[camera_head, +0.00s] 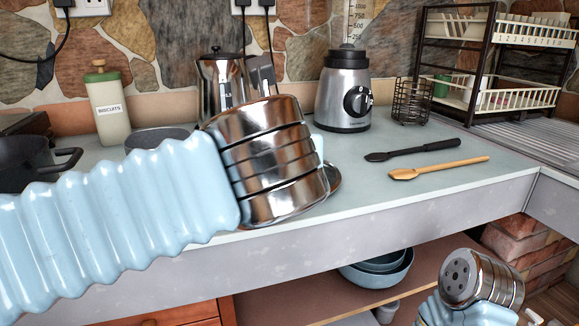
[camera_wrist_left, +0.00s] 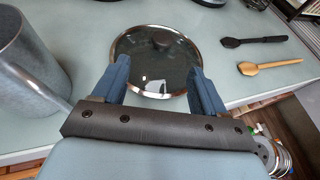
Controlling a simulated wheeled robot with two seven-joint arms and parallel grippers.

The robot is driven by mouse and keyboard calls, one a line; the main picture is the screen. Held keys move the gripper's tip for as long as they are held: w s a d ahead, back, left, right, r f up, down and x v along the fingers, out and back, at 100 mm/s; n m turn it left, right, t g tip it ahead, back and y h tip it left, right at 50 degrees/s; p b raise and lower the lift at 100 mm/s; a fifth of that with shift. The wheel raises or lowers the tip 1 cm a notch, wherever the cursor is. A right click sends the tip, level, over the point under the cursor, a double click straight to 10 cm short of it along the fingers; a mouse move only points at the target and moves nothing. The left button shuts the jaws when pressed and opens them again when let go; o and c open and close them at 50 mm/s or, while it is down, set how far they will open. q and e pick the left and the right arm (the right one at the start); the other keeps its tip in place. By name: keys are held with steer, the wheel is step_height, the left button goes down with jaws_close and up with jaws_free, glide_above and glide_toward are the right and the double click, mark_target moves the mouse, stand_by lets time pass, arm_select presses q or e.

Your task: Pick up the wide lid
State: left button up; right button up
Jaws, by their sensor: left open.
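The wide lid (camera_wrist_left: 150,48) is round dark glass with a shiny metal rim and a dark knob, lying on the worktop in the left wrist view. In the head view only a bit of its rim (camera_head: 334,180) seems to show past my left wrist. My left gripper (camera_wrist_left: 159,70) is open, its two blue fingers pointing at the lid and overlapping its near sides in the picture. Nothing is held between them. Whether the fingers touch the lid, I cannot tell. My left forearm and metal wrist hide the fingers in the head view. My right gripper is not visible; only part of that arm shows.
A grey pot (camera_wrist_left: 28,62) stands close on the left in the wrist view. A black spoon (camera_head: 412,150) and a wooden spoon (camera_head: 438,168) lie on the right. A blender (camera_head: 343,95), a kettle (camera_head: 220,85) and a biscuit jar (camera_head: 109,105) stand at the back.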

arm_select(q)
steer(key=x, duration=1.2)
steer(key=shift+d+f, duration=0.15)
steer(key=shift+d, duration=0.15)
jaws_close()
